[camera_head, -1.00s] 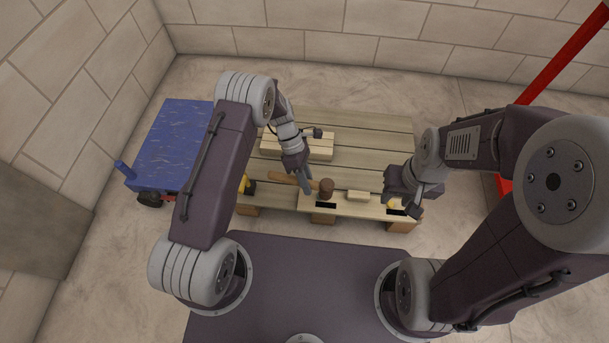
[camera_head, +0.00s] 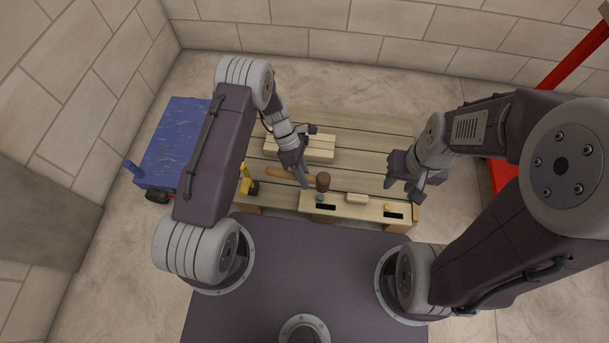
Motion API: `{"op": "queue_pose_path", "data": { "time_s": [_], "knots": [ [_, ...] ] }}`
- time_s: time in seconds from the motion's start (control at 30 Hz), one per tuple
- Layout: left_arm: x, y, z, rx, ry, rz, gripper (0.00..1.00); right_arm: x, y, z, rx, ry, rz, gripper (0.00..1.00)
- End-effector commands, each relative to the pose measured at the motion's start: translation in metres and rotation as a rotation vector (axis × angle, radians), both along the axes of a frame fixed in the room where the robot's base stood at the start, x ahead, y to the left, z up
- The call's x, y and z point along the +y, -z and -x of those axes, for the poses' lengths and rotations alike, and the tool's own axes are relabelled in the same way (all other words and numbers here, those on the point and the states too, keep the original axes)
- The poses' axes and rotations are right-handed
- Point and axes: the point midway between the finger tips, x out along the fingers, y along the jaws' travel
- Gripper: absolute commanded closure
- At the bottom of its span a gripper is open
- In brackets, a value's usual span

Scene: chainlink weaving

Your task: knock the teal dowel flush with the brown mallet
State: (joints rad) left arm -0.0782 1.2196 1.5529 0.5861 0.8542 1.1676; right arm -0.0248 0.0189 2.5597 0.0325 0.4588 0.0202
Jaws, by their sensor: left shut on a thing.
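My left gripper (camera_head: 303,184) is shut on the brown mallet (camera_head: 285,173) by its handle. The mallet's dark head (camera_head: 323,181) points right, just above the teal dowel (camera_head: 320,197) in the picture. The dowel stands at the left part of a pale board along the bench's front edge. Only its small top shows, so I cannot tell how far it sticks out. A gap between head and dowel is hard to judge. My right gripper (camera_head: 404,191) is open and empty, near the right end of that board.
A yellow peg (camera_head: 388,207) and a small pale block (camera_head: 357,198) are on the front board (camera_head: 342,209), which has dark slots. A pale wooden block (camera_head: 318,153) lies further back. A yellow tool (camera_head: 247,181) is at the left edge. A blue cart (camera_head: 170,145) stands left.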

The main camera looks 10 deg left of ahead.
Motion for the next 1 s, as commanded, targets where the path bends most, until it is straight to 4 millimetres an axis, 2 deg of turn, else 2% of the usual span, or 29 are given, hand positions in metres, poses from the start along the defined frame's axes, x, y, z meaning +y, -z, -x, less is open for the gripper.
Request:
{"op": "queue_pose_path", "data": {
  "time_s": [0.47,0.63,0.9,1.0],
  "knots": [
    [0.000,0.056,0.000,0.001,0.001,0.000,1.00,0.000,0.040,0.000,0.001,0.000,0.000,0.64],
    [0.000,0.051,0.000,0.001,0.001,0.000,1.00,0.000,0.032,0.000,0.001,0.000,0.000,0.64],
    [0.000,0.053,0.000,0.001,0.000,0.000,1.00,0.000,0.034,0.000,0.000,0.000,0.000,0.64],
    [0.000,0.066,0.001,0.002,0.001,0.000,1.00,0.000,0.043,0.000,0.000,0.000,0.000,0.64]
  ]
}}
